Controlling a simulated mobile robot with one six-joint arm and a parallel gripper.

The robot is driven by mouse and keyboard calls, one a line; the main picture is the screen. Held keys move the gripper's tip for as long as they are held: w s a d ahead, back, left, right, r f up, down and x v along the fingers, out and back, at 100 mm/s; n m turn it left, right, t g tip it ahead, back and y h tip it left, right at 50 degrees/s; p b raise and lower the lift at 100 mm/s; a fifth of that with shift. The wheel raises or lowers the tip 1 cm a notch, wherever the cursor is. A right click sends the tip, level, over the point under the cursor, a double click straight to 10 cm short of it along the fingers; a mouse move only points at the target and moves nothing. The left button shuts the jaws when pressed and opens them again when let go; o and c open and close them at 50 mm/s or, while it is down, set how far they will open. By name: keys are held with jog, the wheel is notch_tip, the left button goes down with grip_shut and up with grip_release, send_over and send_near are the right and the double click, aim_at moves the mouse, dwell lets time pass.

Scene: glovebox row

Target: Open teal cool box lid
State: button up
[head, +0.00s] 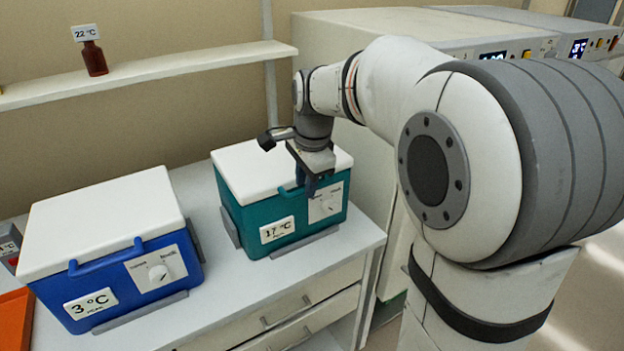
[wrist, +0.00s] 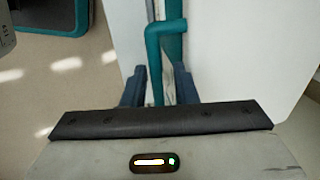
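The teal cool box (head: 257,222) stands on the white bench, with a label reading 17 °C on its front. Its white lid (head: 250,170) lies flat and closed on top. My gripper (head: 310,186) is at the lid's front edge, covering part of that edge in the head view. In the wrist view my gripper (wrist: 160,80) has its two fingers apart, with a teal handle bar (wrist: 154,60) between them and a gap beside it. The white lid (wrist: 235,50) fills the right of the wrist view. Firm contact with the handle does not show.
A blue cool box (head: 60,300) with a white lid and a 3 °C label stands to the left. A wall shelf (head: 150,72) holds a brown bottle (head: 94,58). White cabinets with displays stand behind my arm. Drawers (head: 290,315) are below the bench.

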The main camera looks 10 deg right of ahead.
grip_shut()
